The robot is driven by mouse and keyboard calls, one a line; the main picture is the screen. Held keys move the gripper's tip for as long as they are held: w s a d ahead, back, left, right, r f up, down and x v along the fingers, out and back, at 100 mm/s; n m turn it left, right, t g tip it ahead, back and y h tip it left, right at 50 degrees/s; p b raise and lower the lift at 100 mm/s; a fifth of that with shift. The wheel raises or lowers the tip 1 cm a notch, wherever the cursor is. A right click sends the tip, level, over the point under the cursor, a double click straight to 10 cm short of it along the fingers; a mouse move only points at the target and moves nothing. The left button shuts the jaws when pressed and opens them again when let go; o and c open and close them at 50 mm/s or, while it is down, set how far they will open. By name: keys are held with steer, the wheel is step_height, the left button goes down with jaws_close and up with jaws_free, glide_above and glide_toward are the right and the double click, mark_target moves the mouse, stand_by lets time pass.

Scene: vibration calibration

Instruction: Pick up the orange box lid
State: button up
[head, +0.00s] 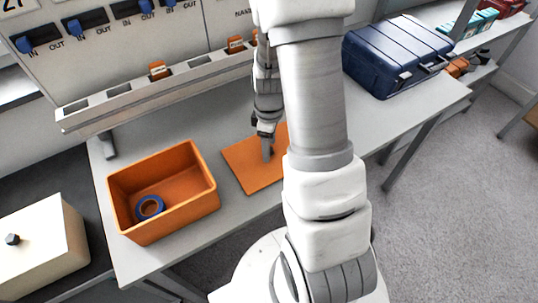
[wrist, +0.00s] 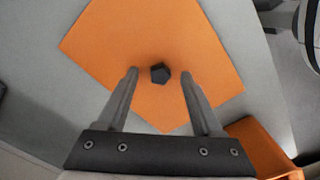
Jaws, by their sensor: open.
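The orange box lid (head: 245,167) lies flat on the grey table, right of the orange box, partly hidden by my arm in the head view. In the wrist view the lid (wrist: 150,40) fills the middle, with a dark knob (wrist: 160,74) on it. My gripper (head: 268,152) is over the lid, pointing down. In the wrist view its two fingers (wrist: 160,74) are apart, one on each side of the knob, with nothing held. I cannot tell how far the fingertips are above the lid.
The open orange box (head: 196,207) holds a blue-rimmed ring (head: 150,208). A blue case (head: 395,55) stands at the table's right end. A slotted rack (head: 160,88) runs along the back. A cream box (head: 45,245) with a black knob sits at lower left.

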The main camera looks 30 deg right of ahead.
steer(key=shift+f, duration=0.35)
jaws_close()
steer(key=shift+r, duration=0.2)
